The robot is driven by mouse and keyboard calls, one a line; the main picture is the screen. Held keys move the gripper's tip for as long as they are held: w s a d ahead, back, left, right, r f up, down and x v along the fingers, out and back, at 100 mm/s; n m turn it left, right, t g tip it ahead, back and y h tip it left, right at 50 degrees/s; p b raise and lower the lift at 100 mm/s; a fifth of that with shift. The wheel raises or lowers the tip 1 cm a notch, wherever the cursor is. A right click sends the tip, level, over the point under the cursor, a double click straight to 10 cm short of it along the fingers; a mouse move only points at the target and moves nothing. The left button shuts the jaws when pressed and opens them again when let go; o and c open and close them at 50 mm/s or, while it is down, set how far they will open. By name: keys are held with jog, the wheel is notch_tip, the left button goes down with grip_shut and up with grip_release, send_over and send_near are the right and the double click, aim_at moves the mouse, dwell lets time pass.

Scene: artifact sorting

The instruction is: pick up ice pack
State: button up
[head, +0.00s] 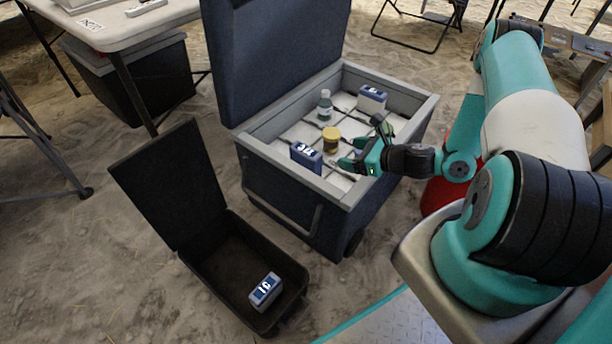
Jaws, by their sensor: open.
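Several blue-and-white blocks that look like ice packs are in view. One dark blue block (306,157) with white markings stands at the front of the open cooler (290,172). A third block (265,291), marked with white characters, lies in the open black case (200,262) on the ground. My gripper (362,150) is open over the cooler's right part, to the right of the front block and apart from it. A small bluish patch shows by the jaws; I cannot tell what it is.
The cooler's raised lid (270,55) blocks the back left. A table (115,28) stands at the upper left.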

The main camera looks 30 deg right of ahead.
notch_tip(320, 180, down, 2)
jog(key=m, duration=0.1)
jog(key=b, duration=0.4)
send_near(308, 151)
jog(key=shift+m+t+h, duration=0.3)
jog(key=shift+m+h, duration=0.1)
jog(key=x, duration=0.4)
jog(key=shift+s+a+f, duration=0.15)
jog(key=shift+a+f, duration=0.05)
jog(key=shift+a, duration=0.1)
jog(key=b+x, duration=0.2)
jog(key=x, duration=0.2)
jog(key=shift+a+b, duration=0.15)
jog(key=shift+b, duration=0.25)
jog(key=shift+w+a+f, duration=0.1)
jog(key=shift+w, duration=0.45)
jog(key=c, duration=1.4)
grip_shut()
